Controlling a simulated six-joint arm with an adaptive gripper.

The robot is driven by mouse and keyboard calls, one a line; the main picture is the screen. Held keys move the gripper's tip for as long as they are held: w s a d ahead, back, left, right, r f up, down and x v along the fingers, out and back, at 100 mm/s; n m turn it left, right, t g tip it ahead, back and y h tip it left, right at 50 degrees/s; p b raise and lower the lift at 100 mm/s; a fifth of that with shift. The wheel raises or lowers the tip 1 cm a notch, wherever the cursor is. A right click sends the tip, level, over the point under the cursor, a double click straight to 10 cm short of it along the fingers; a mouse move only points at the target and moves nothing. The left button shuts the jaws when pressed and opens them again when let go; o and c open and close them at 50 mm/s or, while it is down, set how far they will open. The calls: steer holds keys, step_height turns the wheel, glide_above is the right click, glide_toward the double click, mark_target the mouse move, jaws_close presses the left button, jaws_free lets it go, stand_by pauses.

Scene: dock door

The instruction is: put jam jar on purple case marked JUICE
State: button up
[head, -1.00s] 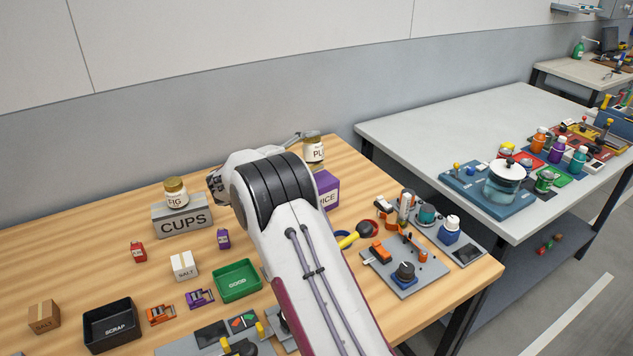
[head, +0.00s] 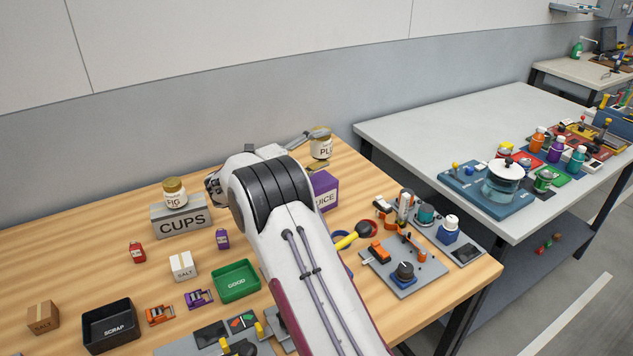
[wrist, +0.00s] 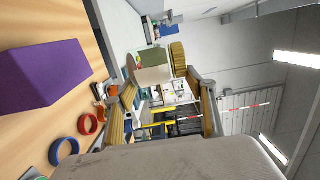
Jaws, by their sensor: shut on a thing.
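The jam jar (head: 321,147) has a gold lid and a pale label with letters starting "PL". It is roughly upright, above and slightly behind the purple case. My gripper (head: 308,139) is shut on this jar, mostly hidden by my arm in the head view. In the wrist view the jar (wrist: 152,67) is between the fingers, lid to the right. The purple case (head: 326,188) stands on the wooden table, its label partly hidden and reading "UICE". It also shows in the wrist view (wrist: 45,75), bare on the visible faces and apart from the jar.
A second gold-lidded jar (head: 175,193), marked FIG, stands on a grey CUPS case (head: 182,222) at left. A yellow-and-black tool (head: 355,235) and a fixture plate (head: 403,268) lie in front of the purple case. Red and blue rings (wrist: 88,124) lie nearby.

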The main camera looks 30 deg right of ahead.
steer(key=shift+f, duration=3)
steer(key=shift+f, duration=1.85)
steer(key=shift+f, duration=0.15)
steer(key=o, duration=1.4)
steer(key=shift+c, duration=0.2)
steer(key=s+a, duration=0.1)
steer(key=a, duration=0.6)
steer(key=shift+a, duration=0.2)
steer(key=shift+w+r, duration=0.1)
steer(key=shift+r, duration=0.1)
